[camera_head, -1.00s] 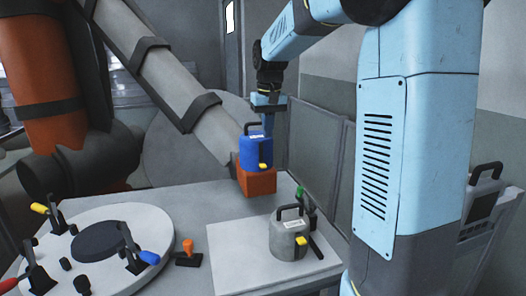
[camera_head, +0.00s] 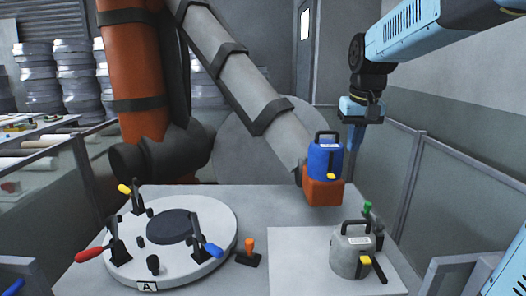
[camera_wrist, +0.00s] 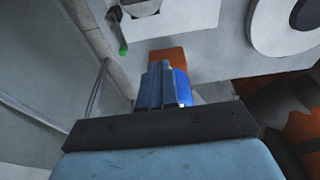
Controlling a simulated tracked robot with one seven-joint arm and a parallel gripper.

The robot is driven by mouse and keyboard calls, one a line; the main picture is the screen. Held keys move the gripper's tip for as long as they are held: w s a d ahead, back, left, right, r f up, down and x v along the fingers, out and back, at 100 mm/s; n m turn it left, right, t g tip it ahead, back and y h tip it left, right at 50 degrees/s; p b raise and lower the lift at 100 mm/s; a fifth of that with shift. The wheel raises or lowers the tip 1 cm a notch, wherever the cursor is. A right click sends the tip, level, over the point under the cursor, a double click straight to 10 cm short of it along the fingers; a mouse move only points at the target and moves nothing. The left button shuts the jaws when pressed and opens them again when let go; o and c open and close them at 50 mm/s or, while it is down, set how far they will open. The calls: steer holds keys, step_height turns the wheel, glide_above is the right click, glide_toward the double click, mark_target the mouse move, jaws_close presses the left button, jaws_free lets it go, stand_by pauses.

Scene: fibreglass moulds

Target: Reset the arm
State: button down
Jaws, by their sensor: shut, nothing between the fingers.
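My gripper (camera_head: 353,148) hangs from the blue arm at the right, fingers pointing down. Its fingers are together and hold nothing. In the head view it is just right of a blue canister (camera_head: 324,159) with a black handle and yellow tap; the gap in depth is unclear. The canister stands on an orange block (camera_head: 323,192). In the wrist view my closed fingers (camera_wrist: 163,84) hide part of the blue canister (camera_wrist: 182,88) and the orange block (camera_wrist: 168,55).
A grey canister (camera_head: 350,255) stands on a pale board (camera_head: 290,256). A white round plate (camera_head: 210,215) with clamps lies at the table's left. A large pipe-like machine (camera_head: 245,75) rises behind. Grey panels (camera_head: 455,185) stand at the right.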

steer(key=s+f+t, duration=0.1)
steer(key=s+f, duration=0.1)
steer(key=s, duration=0.7)
steer(key=s+f+t, duration=0.2)
steer(key=s+f, duration=0.1)
steer(key=s, duration=0.7)
steer(key=shift+s+f, duration=0.15)
steer(key=shift+s, duration=0.1)
stand_by(3.5)
